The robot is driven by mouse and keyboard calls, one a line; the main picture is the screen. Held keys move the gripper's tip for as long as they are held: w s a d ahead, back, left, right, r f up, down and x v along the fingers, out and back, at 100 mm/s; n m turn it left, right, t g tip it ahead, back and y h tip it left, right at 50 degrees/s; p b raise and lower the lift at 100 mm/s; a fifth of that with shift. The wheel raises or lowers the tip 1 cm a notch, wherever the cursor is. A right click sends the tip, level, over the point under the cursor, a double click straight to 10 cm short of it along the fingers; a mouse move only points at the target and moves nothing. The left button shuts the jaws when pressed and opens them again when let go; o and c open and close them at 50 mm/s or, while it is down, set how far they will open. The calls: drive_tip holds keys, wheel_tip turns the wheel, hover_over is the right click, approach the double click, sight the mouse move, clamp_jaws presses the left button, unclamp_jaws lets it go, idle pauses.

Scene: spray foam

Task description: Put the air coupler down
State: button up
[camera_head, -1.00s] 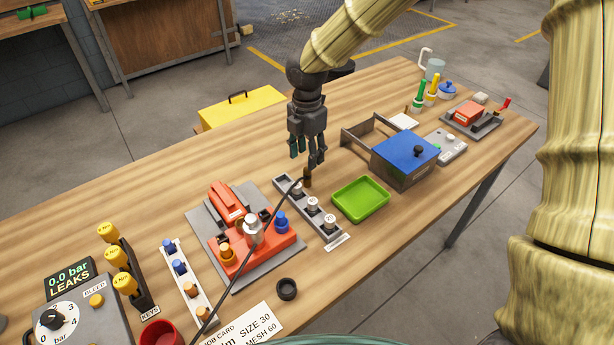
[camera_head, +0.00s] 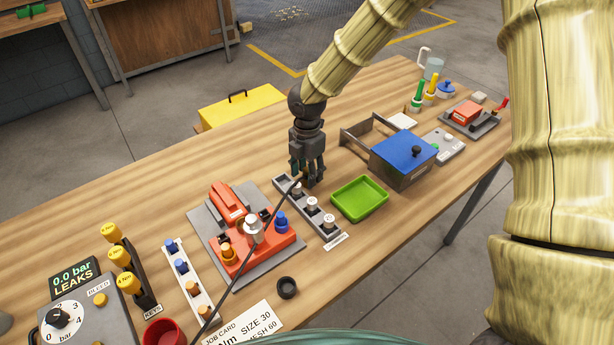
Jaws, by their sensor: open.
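My gripper (camera_head: 309,177) is open and points down low over the table, just beyond the far end of the grey nozzle rack. The black hose (camera_head: 235,281) runs from the front of the table, past the red sprayer block, to my fingers. The air coupler at the hose's end is hidden behind or between the fingers now. I cannot tell whether the fingers touch it.
The grey rack (camera_head: 319,224) holds several silver nozzles beside my gripper. A green tray (camera_head: 359,199) and a blue-topped box (camera_head: 404,153) stand to the right. The red sprayer block (camera_head: 268,256) is at the front left. The wood left of my gripper is bare.

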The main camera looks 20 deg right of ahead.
clamp_jaws()
drive_tip(key=shift+r, duration=0.1)
